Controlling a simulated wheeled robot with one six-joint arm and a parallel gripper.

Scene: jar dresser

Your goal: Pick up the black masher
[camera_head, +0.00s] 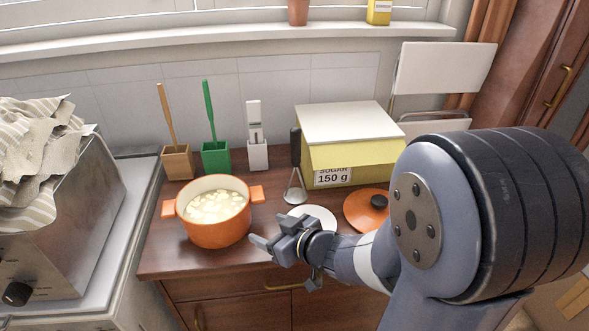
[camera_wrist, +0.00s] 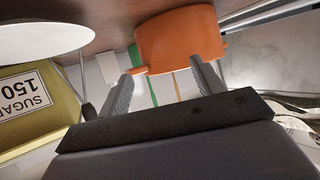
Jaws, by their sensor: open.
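The black masher (camera_head: 296,147) stands upright on the dresser top, its black handle beside the left side of the sugar box and its metal head (camera_head: 295,194) low at the counter. In the wrist view a small dark piece (camera_wrist: 88,111), probably its handle, shows near the left finger, partly hidden by my gripper. My gripper (camera_head: 267,238) is open and empty at the front of the dresser, right of the orange pot and in front of the masher. In the wrist view its two fingers (camera_wrist: 162,70) are apart, with the orange pot (camera_wrist: 180,42) beyond them.
The orange pot (camera_head: 214,234) holds pale chunks. A white plate (camera_head: 318,214) and an orange lid (camera_head: 362,212) lie near my gripper. The yellow sugar box (camera_head: 365,155) stands behind. Brown (camera_head: 178,164), green (camera_head: 215,158) and white holders (camera_head: 258,157) line the back wall.

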